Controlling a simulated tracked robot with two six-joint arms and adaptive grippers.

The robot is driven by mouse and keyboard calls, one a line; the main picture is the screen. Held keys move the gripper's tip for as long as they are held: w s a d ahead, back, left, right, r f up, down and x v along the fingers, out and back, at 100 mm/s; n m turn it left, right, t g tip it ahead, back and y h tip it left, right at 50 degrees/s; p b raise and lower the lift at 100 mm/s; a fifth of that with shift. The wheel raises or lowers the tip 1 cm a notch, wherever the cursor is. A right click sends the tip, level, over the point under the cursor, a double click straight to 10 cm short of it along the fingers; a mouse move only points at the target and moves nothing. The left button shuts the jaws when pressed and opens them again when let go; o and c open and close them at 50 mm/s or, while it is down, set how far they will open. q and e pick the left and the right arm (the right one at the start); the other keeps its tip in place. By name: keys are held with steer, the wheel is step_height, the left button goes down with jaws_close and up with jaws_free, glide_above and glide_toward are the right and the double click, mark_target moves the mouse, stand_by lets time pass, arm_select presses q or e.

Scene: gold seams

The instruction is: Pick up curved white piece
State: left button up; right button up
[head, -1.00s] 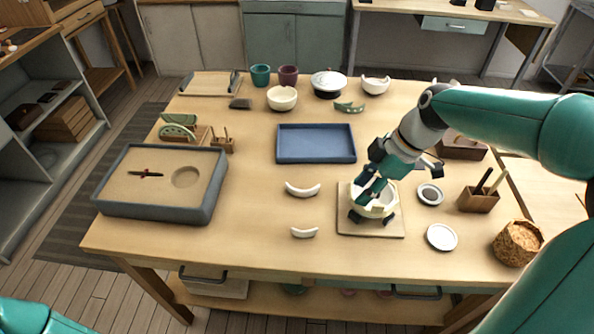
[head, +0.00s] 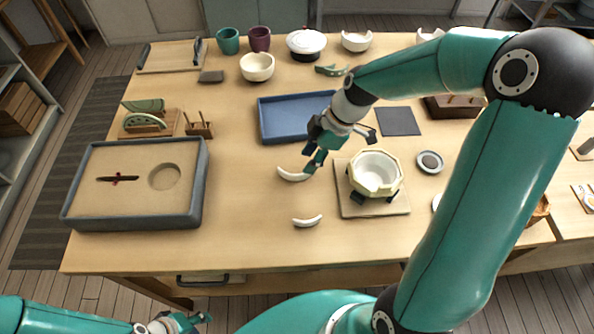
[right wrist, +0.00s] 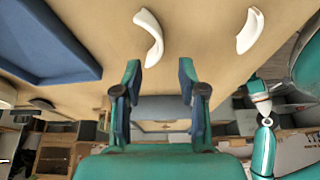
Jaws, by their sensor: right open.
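A larger curved white piece (head: 292,174) lies on the table between the blue tray and the white bowl; it also shows in the right wrist view (right wrist: 152,38). A smaller curved white piece (head: 307,221) lies nearer the table's front edge and shows in the right wrist view (right wrist: 250,30). My right gripper (head: 314,160) is open and empty, beside the right end of the larger piece in the head view. In the right wrist view its fingers (right wrist: 158,72) are apart, with the larger piece beyond their tips. My left gripper (head: 180,323) is at the bottom left, off the table.
A white bowl (head: 375,174) with a broken-looking rim stands in a holder on a wooden board (head: 346,206), right of the pieces. A blue tray (head: 264,121) lies behind them. A sand-filled grey tray (head: 201,190) is at left. The table between is clear.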

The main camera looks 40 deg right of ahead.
mark_target(299, 174)
steer(key=shift+p+x, duration=0.7)
steer(key=shift+x, duration=2.95)
jaws_close()
